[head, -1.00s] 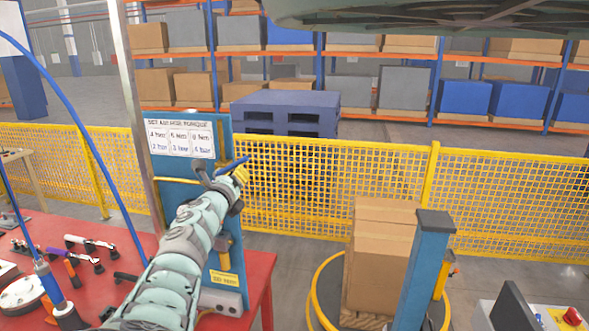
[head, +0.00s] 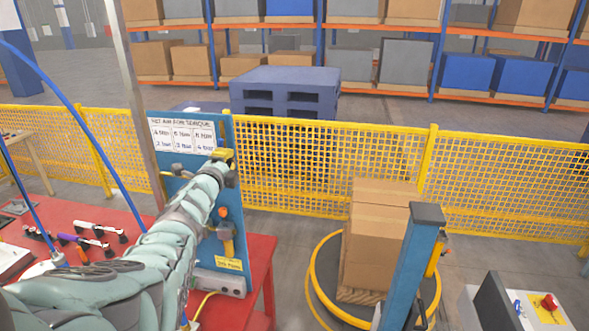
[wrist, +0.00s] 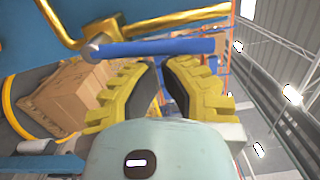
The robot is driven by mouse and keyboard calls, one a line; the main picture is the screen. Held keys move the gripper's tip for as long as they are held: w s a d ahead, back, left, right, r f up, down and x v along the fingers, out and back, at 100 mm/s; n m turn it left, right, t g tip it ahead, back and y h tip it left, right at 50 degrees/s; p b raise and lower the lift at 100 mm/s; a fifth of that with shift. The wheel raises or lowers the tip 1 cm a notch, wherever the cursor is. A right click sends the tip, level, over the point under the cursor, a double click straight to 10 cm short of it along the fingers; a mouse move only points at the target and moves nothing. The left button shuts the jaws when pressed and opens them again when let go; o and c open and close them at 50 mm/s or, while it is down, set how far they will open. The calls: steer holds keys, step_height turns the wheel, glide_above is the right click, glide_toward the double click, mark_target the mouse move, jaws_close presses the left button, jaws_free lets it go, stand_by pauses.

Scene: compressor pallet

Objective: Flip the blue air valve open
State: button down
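The blue air valve's lever (wrist: 165,47) shows in the wrist view as a straight blue bar. It runs right from a grey pivot (wrist: 95,47) on a brass pipe (wrist: 65,22). My gripper (wrist: 158,66) has yellow ribbed fingers with dark pads and a narrow gap between them. It looks empty, with its fingertips just short of the lever, which lies across them. I cannot tell whether they touch. In the head view my gripper (head: 222,158) is in front of the blue panel (head: 200,180), and the lever is hidden behind it.
A white sign (head: 183,136) is on the panel's upper part. A red table (head: 262,265) with several small tools stands below and left. A yellow mesh fence (head: 300,165) runs behind. Stacked cartons (head: 375,240) and a blue post (head: 412,265) stand to the right.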

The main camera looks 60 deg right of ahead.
steer(key=shift+w+a+r+n+p, duration=0.1)
steer(key=shift+w+a+n+p, duration=0.1)
steer(key=shift+w+n+p, duration=0.3)
steer(key=shift+s, duration=0.2)
